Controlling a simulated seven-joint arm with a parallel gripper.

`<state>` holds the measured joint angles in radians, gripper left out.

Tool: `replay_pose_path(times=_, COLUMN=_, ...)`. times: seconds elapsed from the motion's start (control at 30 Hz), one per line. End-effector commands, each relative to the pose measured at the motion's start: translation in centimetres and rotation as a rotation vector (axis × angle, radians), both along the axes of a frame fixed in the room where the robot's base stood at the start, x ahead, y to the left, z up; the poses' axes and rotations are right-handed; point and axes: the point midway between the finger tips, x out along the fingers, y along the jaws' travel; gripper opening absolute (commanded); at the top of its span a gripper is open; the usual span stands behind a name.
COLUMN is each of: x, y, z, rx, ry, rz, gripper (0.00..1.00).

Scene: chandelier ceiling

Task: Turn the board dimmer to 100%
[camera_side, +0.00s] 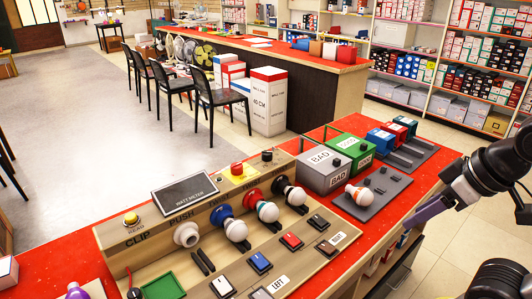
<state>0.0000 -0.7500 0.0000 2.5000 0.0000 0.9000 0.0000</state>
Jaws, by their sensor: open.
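The wooden test board (150,255) lies on the red counter, with a row of sockets and bulbs along it. A small black knob (267,156) stands at its back right, beside a red button (237,169); it looks like the dimmer, but I cannot read its label or setting. Another black knob (135,293) sits at the front left edge. The watt meter (185,192) has a dark screen with no readable number. My gripper (431,208) is at the right, partly seen as a purple-grey finger, open, well apart from the board and touching none of its knobs.
Blue and red blocks stand farther back. Space above the board is clear.

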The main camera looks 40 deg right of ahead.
Motion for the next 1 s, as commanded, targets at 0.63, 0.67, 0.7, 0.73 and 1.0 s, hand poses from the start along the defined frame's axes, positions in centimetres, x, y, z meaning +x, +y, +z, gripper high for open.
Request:
replay_pose_path(times=0.63, x=11.5, y=-11.1, z=8.1, rx=-1.036, ry=0.073, rz=0.590, gripper=0.71)
replay_pose_path(times=0.67, x=12.6, y=-11.4, z=8.5, rx=-1.101, ry=0.092, rz=0.637, gripper=0.71)
replay_pose_path(times=0.7, x=14.2, y=-11.7, z=9.0, rx=-1.184, ry=0.117, rz=0.699, gripper=0.71)
replay_pose_path(times=0.73, x=15.4, y=-11.9, z=9.3, rx=-1.248, ry=0.137, rz=0.748, gripper=0.71)
replay_pose_path(times=1.0, x=27.7, y=-9.4, z=8.6, rx=-1.783, ry=0.318, rz=1.246, gripper=0.71)
